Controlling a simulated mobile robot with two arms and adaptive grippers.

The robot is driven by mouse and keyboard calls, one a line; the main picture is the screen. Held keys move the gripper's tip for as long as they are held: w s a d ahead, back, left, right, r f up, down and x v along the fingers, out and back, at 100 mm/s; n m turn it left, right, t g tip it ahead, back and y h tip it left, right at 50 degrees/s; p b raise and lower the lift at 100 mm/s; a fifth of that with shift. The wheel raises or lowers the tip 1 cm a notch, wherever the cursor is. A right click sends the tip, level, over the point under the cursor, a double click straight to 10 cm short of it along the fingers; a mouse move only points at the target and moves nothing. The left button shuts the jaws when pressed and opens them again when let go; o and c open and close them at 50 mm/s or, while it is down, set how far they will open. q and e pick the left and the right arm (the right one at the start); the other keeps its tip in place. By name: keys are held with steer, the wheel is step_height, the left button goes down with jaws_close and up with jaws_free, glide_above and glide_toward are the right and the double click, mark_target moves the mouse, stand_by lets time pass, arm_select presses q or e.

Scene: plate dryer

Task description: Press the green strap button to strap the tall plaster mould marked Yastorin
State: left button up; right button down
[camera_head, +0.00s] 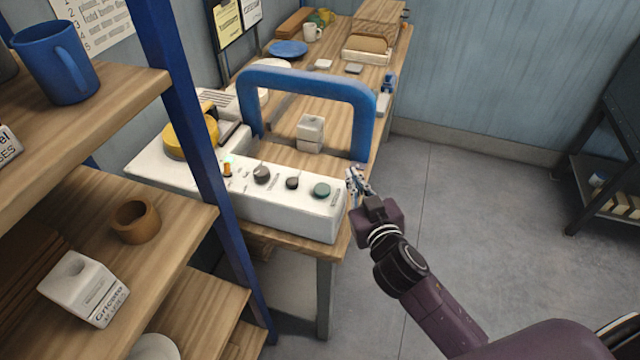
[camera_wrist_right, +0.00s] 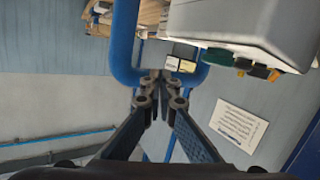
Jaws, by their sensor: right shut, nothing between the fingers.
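The green button (camera_head: 322,189) is at the right end of the white strapping machine's front panel (camera_head: 290,217). It also shows in the wrist view (camera_wrist_right: 218,58), to the right of my fingertips. My right gripper (camera_head: 356,180) is shut and empty, just right of the button and apart from it. In the wrist view its fingertips (camera_wrist_right: 161,78) meet. A white plaster mould (camera_head: 310,133), looking like two stacked blocks, stands on the table within the blue arch (camera_head: 307,80). No lettering on it is readable from here. My left gripper is not in view.
Dark knobs (camera_head: 262,175) and an orange switch (camera_head: 227,169) share the panel. A blue shelf post (camera_head: 190,120) stands left. The shelf holds a mould marked Gricato (camera_head: 83,289), a brown cup (camera_head: 136,222) and a blue mug (camera_head: 55,62).

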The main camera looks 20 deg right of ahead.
steer(key=w+a+r+n+t+y, duration=0.1)
steer(key=a+r+n+t+y, duration=0.2)
steer(key=r, duration=0.6)
steer(key=w+a+r+n+t+y, duration=0.15)
steer(key=a+r+y, duration=0.3)
steer(key=r, duration=0.45)
steer(key=s+a+r+n+g+y+p, duration=0.1)
steer(key=s+a+r+n+g+y, duration=0.1)
steer(key=a+n+g+y, duration=0.3)
steer(key=s+a+r+n+g+y, duration=0.2)
steer(key=s+a+n+g+y, duration=0.1)
steer(key=a+n+y, duration=0.3)
steer(key=g+h, duration=0.5)
steer(key=h, duration=0.7)
glide_above(325, 190)
step_height(325, 190, down, 13)
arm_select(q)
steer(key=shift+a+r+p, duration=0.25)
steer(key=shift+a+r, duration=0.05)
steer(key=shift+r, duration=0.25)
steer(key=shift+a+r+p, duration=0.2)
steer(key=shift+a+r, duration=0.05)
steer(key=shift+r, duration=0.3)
arm_select(e)
steer(key=shift+w+r, duration=0.1)
steer(key=shift+r, duration=0.1)
steer(key=shift+f, duration=0.1)
